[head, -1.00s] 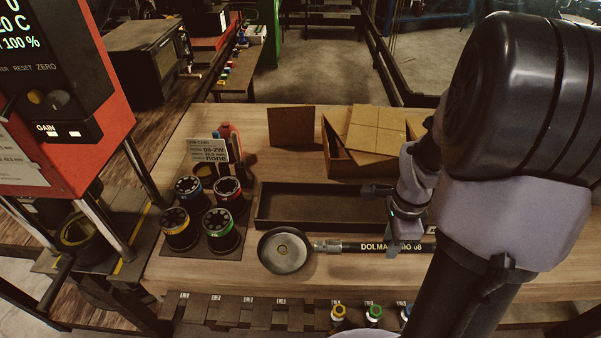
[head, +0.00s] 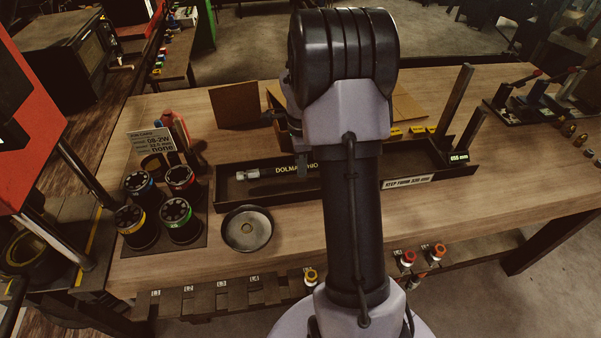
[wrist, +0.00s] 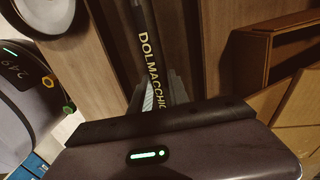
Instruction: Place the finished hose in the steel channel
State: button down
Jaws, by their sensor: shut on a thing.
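The finished hose (head: 296,170) is black with yellow lettering and a metal end fitting at its left end. In the head view it lies along the long dark steel channel (head: 224,204), within its outline; I cannot tell whether it touches the channel floor. My gripper (wrist: 160,94) is shut on the hose in the wrist view, near the lettering. In the head view my arm hides most of the gripper, the hose's right part and the channel's middle. The channel shows again right of my arm, with a white label on its front wall.
A round metal dish (head: 247,229) stands in front of the channel. Several dark cylinders with coloured rings (head: 180,220) stand at left beside a card (head: 152,143). A brown panel (head: 236,104) stands behind. Upright posts (head: 455,103) rise at the channel's right end.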

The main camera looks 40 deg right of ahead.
notch_tip(320, 180, down, 4)
jog(key=shift+w+r+b, duration=0.15)
jog(key=shift+r+b, duration=0.1)
jog(key=shift+b, duration=0.4)
jog(key=shift+f, duration=0.2)
jog(key=c, duration=1.3)
grip_release()
jog(key=shift+o, duration=0.2)
